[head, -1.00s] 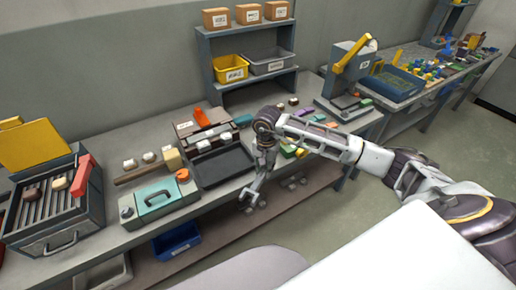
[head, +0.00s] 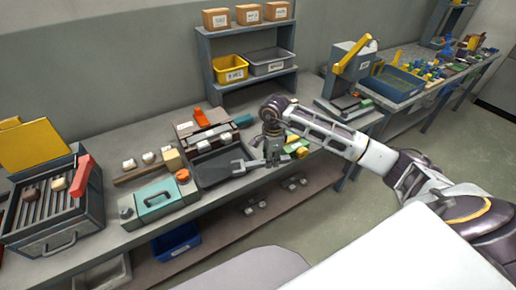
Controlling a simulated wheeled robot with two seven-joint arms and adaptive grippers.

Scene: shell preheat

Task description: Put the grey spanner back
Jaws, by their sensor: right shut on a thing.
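My right gripper (head: 272,157) is over the front part of the bench, beside the right end of the dark tray. It is shut on the grey spanner (head: 243,166). The spanner points left from the fingers, and its forked end shows over the tray's right edge. The part of the spanner within the fingers is hidden. My left gripper is not in view.
The dark tray (head: 215,172) lies on the bench beside a teal box (head: 160,197) with a handle. Yellow and green blocks (head: 297,145) lie partly behind my right arm. A slatted box (head: 52,205) stands at the left, a yellow-levered machine (head: 345,75) at the right.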

